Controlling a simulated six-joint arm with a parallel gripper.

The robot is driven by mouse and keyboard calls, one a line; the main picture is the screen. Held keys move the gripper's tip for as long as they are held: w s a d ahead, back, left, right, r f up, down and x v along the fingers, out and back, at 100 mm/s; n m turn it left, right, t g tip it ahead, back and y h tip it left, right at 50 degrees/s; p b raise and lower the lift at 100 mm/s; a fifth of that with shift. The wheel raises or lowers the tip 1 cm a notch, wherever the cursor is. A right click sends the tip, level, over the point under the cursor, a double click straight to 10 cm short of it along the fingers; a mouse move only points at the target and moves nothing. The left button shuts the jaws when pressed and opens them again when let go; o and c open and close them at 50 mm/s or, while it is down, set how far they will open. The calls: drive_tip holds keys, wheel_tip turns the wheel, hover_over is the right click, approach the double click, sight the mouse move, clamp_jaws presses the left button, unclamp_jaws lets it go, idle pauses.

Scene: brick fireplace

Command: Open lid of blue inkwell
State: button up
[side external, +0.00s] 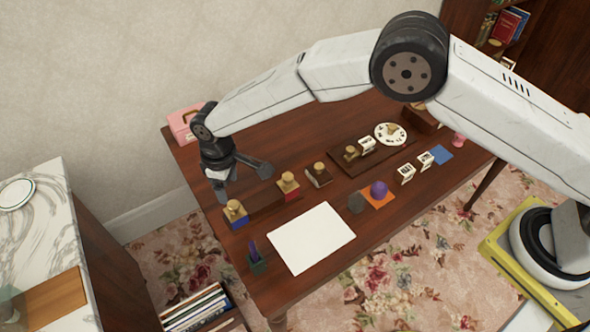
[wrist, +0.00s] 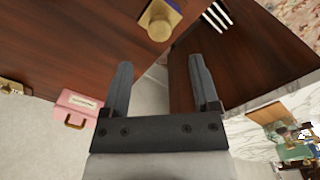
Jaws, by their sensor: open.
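The blue inkwell (side external: 238,222) stands near the left end of the wooden table, with its gold lid (side external: 234,208) down on top. In the wrist view the blue inkwell (wrist: 174,8) is at the top edge, partly cut off, and its round gold knob (wrist: 159,29) faces the camera. My gripper (side external: 243,184) is open and empty above the table's left end. In the wrist view the fingers (wrist: 161,66) are spread apart, and the inkwell lies beyond their tips, roughly in line with the gap. The fingers are apart from the lid.
A red inkwell (side external: 289,192) and a dark inkwell (side external: 319,178) stand to the right of the blue one. A pink case (side external: 183,123) is at the back left corner. White paper (side external: 311,238) and a pen holder (side external: 257,262) are in front. A marble-topped cabinet (side external: 55,215) stands left.

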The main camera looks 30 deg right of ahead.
sight(233, 204)
drive_tip(key=shift+f, duration=3.35)
clamp_jaws()
